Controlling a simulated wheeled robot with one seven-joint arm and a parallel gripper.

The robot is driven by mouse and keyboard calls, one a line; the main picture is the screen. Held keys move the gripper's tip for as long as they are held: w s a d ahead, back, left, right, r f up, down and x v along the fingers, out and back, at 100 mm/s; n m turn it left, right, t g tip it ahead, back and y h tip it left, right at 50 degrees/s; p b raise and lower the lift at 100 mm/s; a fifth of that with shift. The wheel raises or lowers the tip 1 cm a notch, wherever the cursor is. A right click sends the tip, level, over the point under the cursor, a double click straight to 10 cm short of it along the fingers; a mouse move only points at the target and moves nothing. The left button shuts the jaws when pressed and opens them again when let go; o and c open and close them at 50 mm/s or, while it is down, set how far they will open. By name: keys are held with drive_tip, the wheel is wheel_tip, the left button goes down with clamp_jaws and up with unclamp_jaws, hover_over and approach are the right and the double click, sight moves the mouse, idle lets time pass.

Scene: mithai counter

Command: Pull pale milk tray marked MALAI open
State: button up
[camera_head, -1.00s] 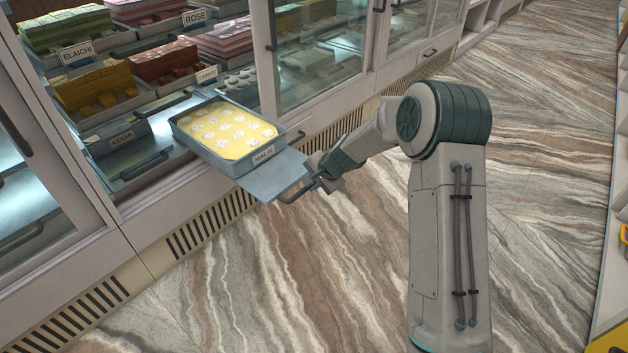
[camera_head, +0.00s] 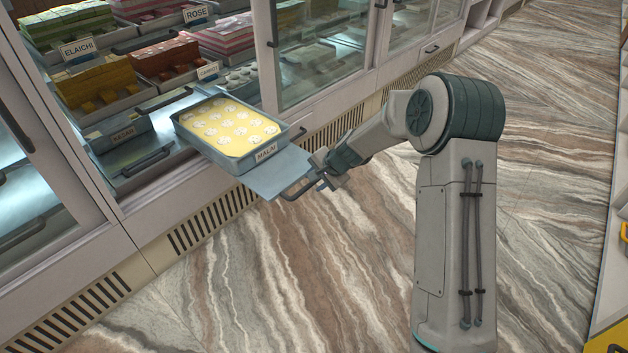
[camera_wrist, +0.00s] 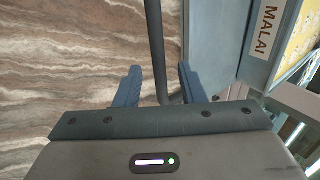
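The pale yellow MALAI tray (camera_head: 291,136) is blue-grey, with white round sweets on its yellow surface. It juts out past the front of the counter. A flat grey plate (camera_head: 266,178) extends from its front and carries a dark bar handle (camera_head: 298,190). My gripper (camera_head: 318,179) is at this handle. In the wrist view my gripper (camera_wrist: 160,86) has its two blue fingers apart. The handle bar (camera_wrist: 156,45) runs between them, with visible gaps on both sides. The MALAI label (camera_wrist: 264,30) shows at the upper right there.
The KESAR tray (camera_head: 122,134) and several other sweet trays sit inside the counter. A glass door panel (camera_head: 318,55) stands right of the opening. Vent grilles (camera_head: 210,220) line the counter's base. The marbled floor (camera_head: 540,200) is clear around my arm.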

drive_tip(key=p+v, duration=0.3)
drive_tip(key=v, duration=0.9)
drive_tip(key=shift+s+r+p, duration=0.15)
drive_tip(key=shift+r+p, duration=0.15)
drive_tip(key=shift+p, duration=0.1)
drive_tip(key=shift+d, duration=0.15)
drive_tip(key=s+d+r+n+h+p, duration=0.1)
drive_tip(key=s+d+r+p, duration=0.3)
drive_tip(key=s+r+p, duration=0.6)
drive_tip(key=s+d+r+n+g+h+p, duration=0.1)
drive_tip(key=s+d+r+n+h+p, duration=0.1)
drive_tip(key=s+r+p, duration=0.8)
drive_tip(key=s+d+r+n+h+p, duration=0.2)
drive_tip(key=s+r+p, duration=0.8)
drive_tip(key=r, duration=1.4)
drive_tip(key=d+n+p, duration=0.2)
drive_tip(key=d, duration=0.1)
drive_tip(key=shift+s+d+n, duration=0.3)
drive_tip(key=shift+s+d, duration=0.05)
drive_tip(key=shift+s, duration=0.05)
